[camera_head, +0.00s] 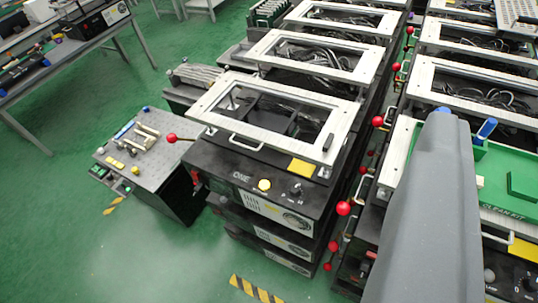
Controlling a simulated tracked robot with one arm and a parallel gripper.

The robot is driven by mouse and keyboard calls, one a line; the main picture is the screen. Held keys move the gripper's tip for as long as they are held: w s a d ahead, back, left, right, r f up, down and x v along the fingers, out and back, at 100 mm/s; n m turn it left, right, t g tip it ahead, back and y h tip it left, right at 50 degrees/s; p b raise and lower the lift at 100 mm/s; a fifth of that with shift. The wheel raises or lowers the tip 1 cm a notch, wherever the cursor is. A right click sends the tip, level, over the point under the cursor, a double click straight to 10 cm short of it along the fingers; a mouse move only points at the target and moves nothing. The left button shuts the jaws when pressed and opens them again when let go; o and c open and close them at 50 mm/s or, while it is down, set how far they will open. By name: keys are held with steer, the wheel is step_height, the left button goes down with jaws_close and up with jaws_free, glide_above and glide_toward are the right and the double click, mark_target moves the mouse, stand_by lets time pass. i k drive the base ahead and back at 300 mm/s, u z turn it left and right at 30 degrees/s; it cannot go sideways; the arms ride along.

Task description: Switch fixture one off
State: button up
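Fixture one (222,165) is a black box labelled "ONE" near the middle, with a pale frame (218,117) on top around a dark opening. A lever with a red ball (172,138) sticks out to the left from its left side. Its front has a yellow button (264,185) and a dark knob (296,190). A large grey part of my arm (435,210) covers the lower right, apart from fixture one in the picture. I cannot make out my gripper's fingers, or whether they hold anything.
More framed fixtures stand behind and to the right, with several red ball levers, one at the right (343,208), in the gap between rows. A grey side table (150,172) with small parts stands left of fixture one. Green floor (60,220) is clear at lower left.

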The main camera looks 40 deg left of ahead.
mark_target(195, 175)
steer(key=u, duration=1.4)
steer(key=k, duration=0.65)
steer(key=u, duration=0.3)
steer(key=i, duration=1.35)
steer(key=u, duration=0.55)
